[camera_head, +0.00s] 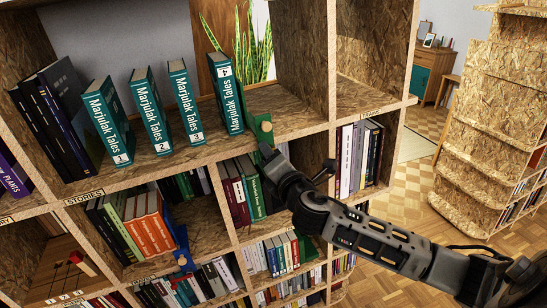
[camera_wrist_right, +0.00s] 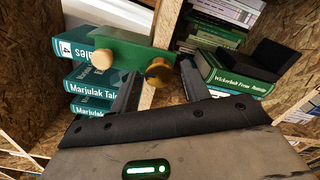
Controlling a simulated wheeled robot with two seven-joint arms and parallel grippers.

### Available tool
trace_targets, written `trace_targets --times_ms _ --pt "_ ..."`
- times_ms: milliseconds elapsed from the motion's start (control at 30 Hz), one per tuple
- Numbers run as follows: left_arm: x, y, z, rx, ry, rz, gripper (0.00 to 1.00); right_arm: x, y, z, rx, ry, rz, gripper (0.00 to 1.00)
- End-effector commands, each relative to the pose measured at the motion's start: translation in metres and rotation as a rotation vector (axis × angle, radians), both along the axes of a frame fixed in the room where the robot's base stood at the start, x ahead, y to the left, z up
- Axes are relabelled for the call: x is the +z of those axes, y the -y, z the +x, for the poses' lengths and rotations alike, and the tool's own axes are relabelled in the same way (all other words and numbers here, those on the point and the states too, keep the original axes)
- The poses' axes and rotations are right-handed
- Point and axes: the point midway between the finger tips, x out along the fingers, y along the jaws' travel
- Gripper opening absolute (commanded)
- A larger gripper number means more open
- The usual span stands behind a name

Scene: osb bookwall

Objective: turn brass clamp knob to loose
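A green clamp (camera_head: 262,124) sits at the front edge of the upper shelf, right of book 4. In the right wrist view the clamp (camera_wrist_right: 130,52) is a green bar with a pale wooden knob and a brass knob (camera_wrist_right: 158,72). My right gripper (camera_head: 267,152) comes up from below right, close to the clamp. In the right wrist view my right gripper (camera_wrist_right: 160,76) is open, its fingers spread on either side of the brass knob. I cannot tell whether either finger touches it. My left gripper is not in view.
Teal Marjulak Tales books (camera_head: 108,121) stand on the upper shelf; book 4 (camera_head: 226,92) is upside down. A shelf divider (camera_head: 306,60) rises right of the clamp. Open floor (camera_head: 385,225) lies at right.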

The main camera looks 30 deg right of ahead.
Motion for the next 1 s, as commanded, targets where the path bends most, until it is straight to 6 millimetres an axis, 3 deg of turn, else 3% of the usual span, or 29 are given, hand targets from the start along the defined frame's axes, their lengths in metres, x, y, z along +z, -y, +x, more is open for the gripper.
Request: trace_targets --times_ms 300,467,1000 --pt "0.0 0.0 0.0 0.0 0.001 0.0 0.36 0.0 0.0 -0.001 0.001 0.001 0.002 0.52" --pt "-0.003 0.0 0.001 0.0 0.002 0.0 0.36 -0.001 -0.004 -0.015 0.001 0.0 0.002 0.52" --pt "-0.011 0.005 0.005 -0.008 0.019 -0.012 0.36 -0.002 -0.032 -0.131 0.002 -0.002 0.002 0.52"
